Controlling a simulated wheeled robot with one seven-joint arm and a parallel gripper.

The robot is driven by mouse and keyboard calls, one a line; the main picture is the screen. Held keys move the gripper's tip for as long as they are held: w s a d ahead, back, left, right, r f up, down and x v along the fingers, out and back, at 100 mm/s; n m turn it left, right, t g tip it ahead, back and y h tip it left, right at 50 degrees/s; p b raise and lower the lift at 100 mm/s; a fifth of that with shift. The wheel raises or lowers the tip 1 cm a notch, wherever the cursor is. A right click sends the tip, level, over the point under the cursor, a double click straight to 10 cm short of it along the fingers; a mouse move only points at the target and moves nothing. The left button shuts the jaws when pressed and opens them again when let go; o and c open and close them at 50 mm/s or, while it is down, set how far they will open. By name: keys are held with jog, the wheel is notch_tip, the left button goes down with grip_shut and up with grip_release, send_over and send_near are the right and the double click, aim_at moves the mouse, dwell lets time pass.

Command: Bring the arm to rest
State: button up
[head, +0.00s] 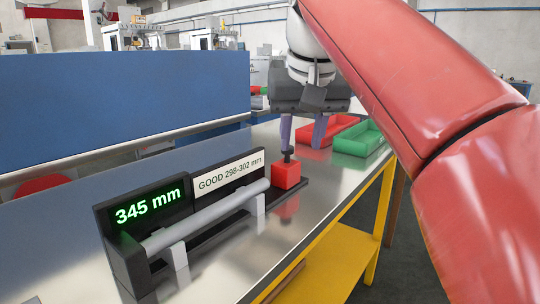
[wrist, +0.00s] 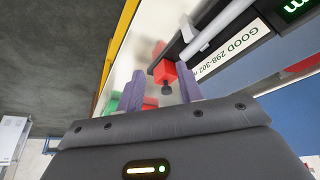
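My gripper (head: 303,147) is open, its two purple-grey fingers pointing down over the metal table. In the wrist view the fingers (wrist: 163,88) are spread apart with nothing held between them. A red block (head: 286,177) with a black knob on top sits at the right end of the measuring gauge, close below the left finger in the head view. In the wrist view the red block (wrist: 165,72) shows beyond the fingertips, nearer the right finger. My red arm reaches in from the upper right.
The black gauge (head: 120,250) reads 345 mm, beside a GOOD 298-302 mm label (head: 228,172). A grey rod (head: 205,217) lies on its supports. Red (head: 335,131) and green (head: 358,140) trays stand farther back. A blue panel (head: 120,105) borders the left.

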jog(key=s+d+f, duration=0.3)
jog(key=s+f, duration=0.2)
jog(key=f, duration=0.5)
jog(key=s+d+f+m, duration=0.1)
jog(key=s+d+f, duration=0.3)
jog(key=f, duration=0.6)
jog(key=s+d+f+t, duration=0.1)
jog(key=s+d+f, duration=0.2)
jog(key=s+f, duration=0.3)
notch_tip(320, 180, down, 4)
jog(key=shift+s+d+f, duration=0.15)
jog(key=shift+s+f, duration=0.05)
jog(key=shift+s, duration=0.05)
